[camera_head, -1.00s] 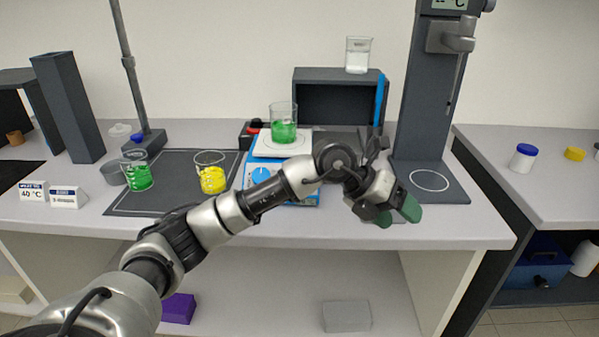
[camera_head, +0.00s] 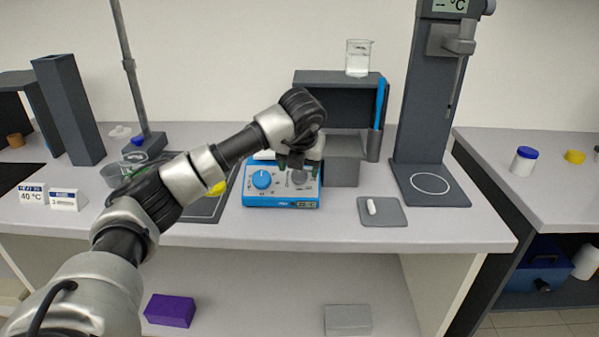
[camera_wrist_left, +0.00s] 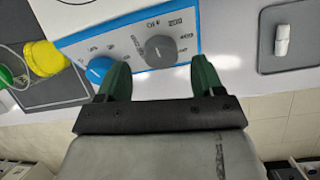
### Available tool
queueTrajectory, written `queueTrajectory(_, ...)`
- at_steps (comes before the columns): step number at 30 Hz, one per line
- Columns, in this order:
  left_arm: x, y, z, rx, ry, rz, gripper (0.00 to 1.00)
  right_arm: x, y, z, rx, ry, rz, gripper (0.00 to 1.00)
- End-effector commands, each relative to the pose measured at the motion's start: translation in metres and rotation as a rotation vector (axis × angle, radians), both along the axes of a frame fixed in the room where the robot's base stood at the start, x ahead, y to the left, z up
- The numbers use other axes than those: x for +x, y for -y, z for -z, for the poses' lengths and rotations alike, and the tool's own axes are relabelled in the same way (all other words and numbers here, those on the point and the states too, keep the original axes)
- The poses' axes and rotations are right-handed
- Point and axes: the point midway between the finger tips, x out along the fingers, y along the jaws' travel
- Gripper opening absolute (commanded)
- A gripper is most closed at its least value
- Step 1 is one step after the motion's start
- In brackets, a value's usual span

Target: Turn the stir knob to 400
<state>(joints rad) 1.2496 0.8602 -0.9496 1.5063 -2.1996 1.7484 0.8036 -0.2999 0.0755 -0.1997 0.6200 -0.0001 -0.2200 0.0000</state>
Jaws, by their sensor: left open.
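The blue and white hotplate stirrer (camera_head: 283,201) stands near the front edge of the bench. It has a blue knob (camera_head: 262,179) on the left of its front panel and a grey knob (camera_head: 299,177) on the right. In the left wrist view the blue knob (camera_wrist_left: 99,69) and the grey knob (camera_wrist_left: 160,48) show with markings around them. My left gripper (camera_head: 299,168) is open in front of the panel. Its green fingertips (camera_wrist_left: 161,80) are spread, with the grey knob ahead of the gap, not visibly touched. The plate top is mostly hidden by my arm.
A grey pad (camera_head: 385,212) with a white stir bar (camera_head: 371,207) lies to the right. A dark stand (camera_head: 425,120) rises behind it. A grey shelf holds a clear beaker (camera_head: 358,58).

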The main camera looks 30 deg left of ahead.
Motion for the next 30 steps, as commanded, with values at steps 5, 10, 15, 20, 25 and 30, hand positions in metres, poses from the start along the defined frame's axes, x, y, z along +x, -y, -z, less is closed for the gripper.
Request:
queueTrajectory(5,0.007,-0.005,0.022,-0.001,-0.003,0.001,0.67,0.0,0.002,-0.002,-0.003,0.001,-0.001,0.46)
queueTrajectory(10,0.01,-0.007,0.029,-0.001,0.0,0.001,0.67,0.0,0.004,-0.002,-0.005,0.0,-0.002,0.46)
queueTrajectory(15,0.01,-0.007,0.03,-0.001,0.0,0.003,0.67,0.0,0.005,-0.002,-0.006,0.0,-0.002,0.46)
queueTrajectory(20,0.01,-0.007,0.03,-0.001,0.0,0.003,0.53,0.0,0.005,-0.002,-0.006,0.0,-0.002,0.46)
queueTrajectory(25,0.01,-0.007,0.03,-0.001,0.0,0.003,0.27,0.0,0.005,-0.002,-0.006,0.0,-0.002,0.46)
queueTrajectory(30,0.01,-0.007,0.03,0.0,-0.001,0.004,0.18,0.0,0.005,-0.002,-0.006,0.0,-0.002,0.46)
